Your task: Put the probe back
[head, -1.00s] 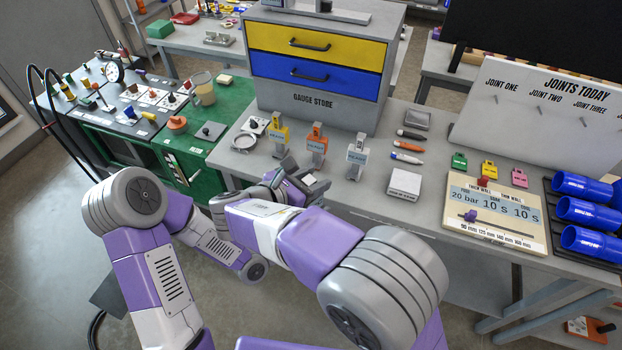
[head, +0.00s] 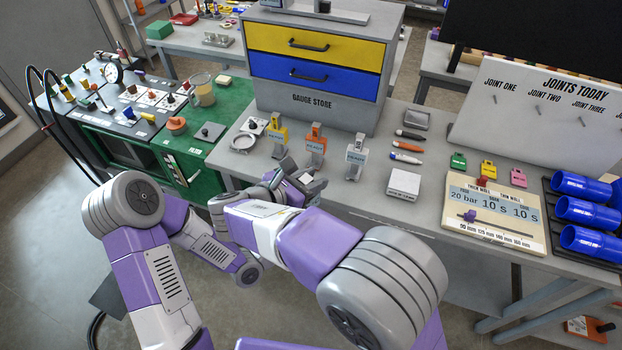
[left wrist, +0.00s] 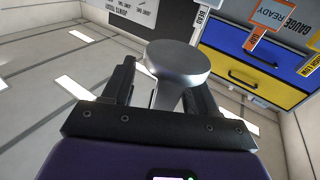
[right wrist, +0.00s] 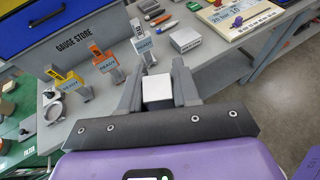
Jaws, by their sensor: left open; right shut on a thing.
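My right gripper (right wrist: 157,92) is shut on a small block-like piece with a pale square top (right wrist: 157,87). In the head view this piece (head: 313,182) is held near the bench's front edge, in front of the tagged stands. It may be the probe, but its lower part is hidden. My left gripper (left wrist: 170,88) is open. A silver round-headed piece (left wrist: 177,61) on a stem shows between its fingers; I cannot tell whether they touch it. In the head view the left fingers are largely hidden by my right arm.
Yellow (head: 278,136), orange (head: 316,146) and white (head: 356,157) tagged stands are on the bench before the gauge store (head: 318,98). A metal ring (head: 243,142) lies left, a white box (head: 404,183) right. A green-topped cart (head: 229,104) is at left.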

